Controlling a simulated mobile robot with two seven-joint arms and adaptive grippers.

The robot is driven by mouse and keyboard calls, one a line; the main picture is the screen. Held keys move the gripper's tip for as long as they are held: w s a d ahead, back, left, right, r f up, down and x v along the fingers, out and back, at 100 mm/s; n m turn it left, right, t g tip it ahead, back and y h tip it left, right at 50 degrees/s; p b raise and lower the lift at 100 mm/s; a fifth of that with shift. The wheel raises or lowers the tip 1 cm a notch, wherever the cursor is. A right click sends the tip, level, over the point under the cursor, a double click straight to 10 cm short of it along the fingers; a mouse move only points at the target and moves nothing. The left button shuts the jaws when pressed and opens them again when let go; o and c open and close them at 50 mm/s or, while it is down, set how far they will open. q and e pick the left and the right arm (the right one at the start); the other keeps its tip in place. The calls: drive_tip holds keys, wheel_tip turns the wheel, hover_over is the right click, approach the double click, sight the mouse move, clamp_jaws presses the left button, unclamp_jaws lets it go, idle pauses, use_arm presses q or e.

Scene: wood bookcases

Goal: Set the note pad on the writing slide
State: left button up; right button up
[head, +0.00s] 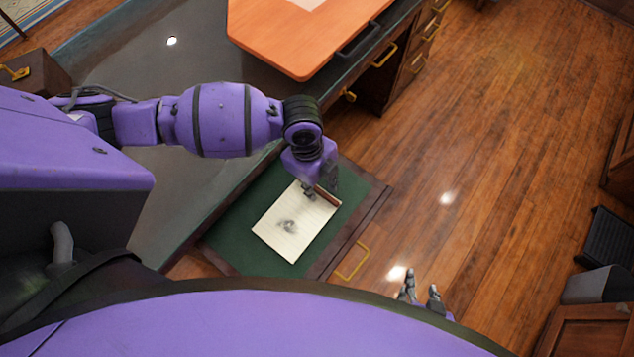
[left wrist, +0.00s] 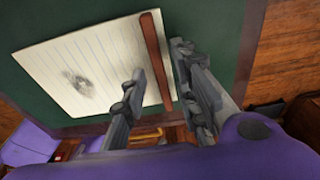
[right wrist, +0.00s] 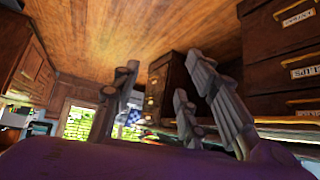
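The note pad (head: 290,228), cream and lined with a dark smudge or sketch and a red-brown top binding, lies on the green writing slide (head: 232,233) that extends from the desk. It also shows in the left wrist view (left wrist: 95,65), its binding between the fingers of my left gripper (left wrist: 158,78). Those fingers are spread with gaps beside the binding. In the head view my left gripper (head: 320,190) is at the pad's upper right edge, partly hidden by its own wrist. My right gripper (head: 420,290) is open and empty, right of the slide above the floor.
The desk (head: 200,65) has a dark top with an orange panel (head: 300,35) on it and drawers with brass handles. The slide has a brass pull (head: 352,262). Open wood floor (head: 480,130) lies to the right.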

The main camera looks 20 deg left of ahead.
use_arm(q)
wheel_tip(320, 180, up, 12)
drive_tip(key=a, duration=0.1)
drive_tip(key=shift+w+a+p, duration=0.3)
drive_tip(key=shift+w+p, duration=0.05)
drive_tip(key=shift+p, duration=0.05)
idle(0.4)
